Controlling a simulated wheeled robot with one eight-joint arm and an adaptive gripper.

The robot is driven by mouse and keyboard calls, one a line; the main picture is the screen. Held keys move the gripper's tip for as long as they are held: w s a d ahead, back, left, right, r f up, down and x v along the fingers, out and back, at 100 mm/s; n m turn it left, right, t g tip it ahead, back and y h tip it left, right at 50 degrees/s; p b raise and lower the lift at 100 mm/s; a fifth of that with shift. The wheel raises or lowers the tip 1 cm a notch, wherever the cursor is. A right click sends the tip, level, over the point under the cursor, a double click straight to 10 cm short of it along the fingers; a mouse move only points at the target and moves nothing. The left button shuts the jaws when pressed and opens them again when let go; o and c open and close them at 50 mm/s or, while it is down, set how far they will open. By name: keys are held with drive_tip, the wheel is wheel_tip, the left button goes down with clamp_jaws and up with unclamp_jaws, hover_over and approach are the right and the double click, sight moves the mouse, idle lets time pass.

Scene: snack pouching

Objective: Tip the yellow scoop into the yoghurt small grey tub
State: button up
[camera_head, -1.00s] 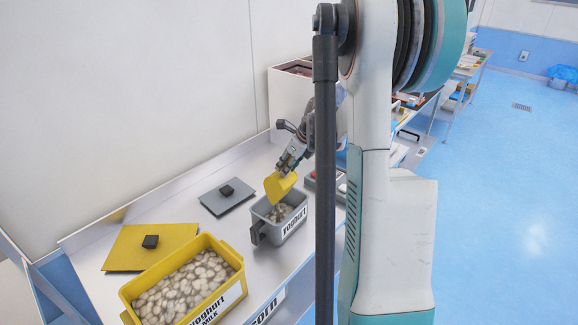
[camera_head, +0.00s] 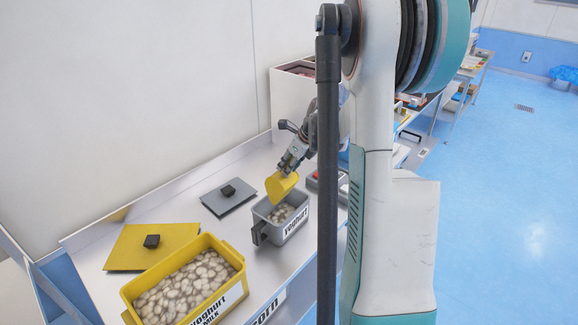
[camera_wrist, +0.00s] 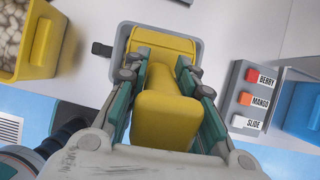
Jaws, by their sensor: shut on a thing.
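My gripper (camera_head: 294,158) is shut on the yellow scoop (camera_head: 281,186). In the wrist view the scoop's handle (camera_wrist: 166,115) lies between the two fingers. Pale pieces (camera_head: 283,212) lie in the tub. In the wrist view the scoop hides most of the tub, and only its grey rim (camera_wrist: 119,47) shows around it. The inside of the scoop is not visible, so I cannot tell whether anything is left in it.
A large yellow tub (camera_head: 237,259) of pale pieces, labelled yoghurt, stands at the front. A yellow lid (camera_head: 185,240) and a grey lid (camera_head: 216,204) lie on the table behind. A grey panel with buttons labelled berry, mango and slide (camera_wrist: 237,100) is beside the small tub.

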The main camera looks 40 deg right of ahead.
drive_tip(key=shift+t+b, duration=0.75)
drive_tip(key=shift+t, duration=0.05)
drive_tip(key=shift+s+r+t+b, duration=0.15)
drive_tip(key=shift+r+t+b, duration=0.3)
drive_tip(key=shift+t+b, duration=0.6)
drive_tip(key=t+b, duration=0.1)
drive_tip(key=r+t+b, duration=0.1)
drive_tip(key=b, duration=0.1)
drive_tip(key=shift+t+y, duration=0.25)
drive_tip(key=shift+y, duration=0.15)
wheel_tip(320, 180, up, 2)
drive_tip(key=t+b, duration=0.5)
drive_tip(key=b, duration=0.2)
drive_tip(key=shift+y, duration=0.4)
drive_tip(key=shift+r+t+b, duration=0.4)
drive_tip(key=shift+r+t, duration=0.1)
drive_tip(key=shift+r, duration=0.05)
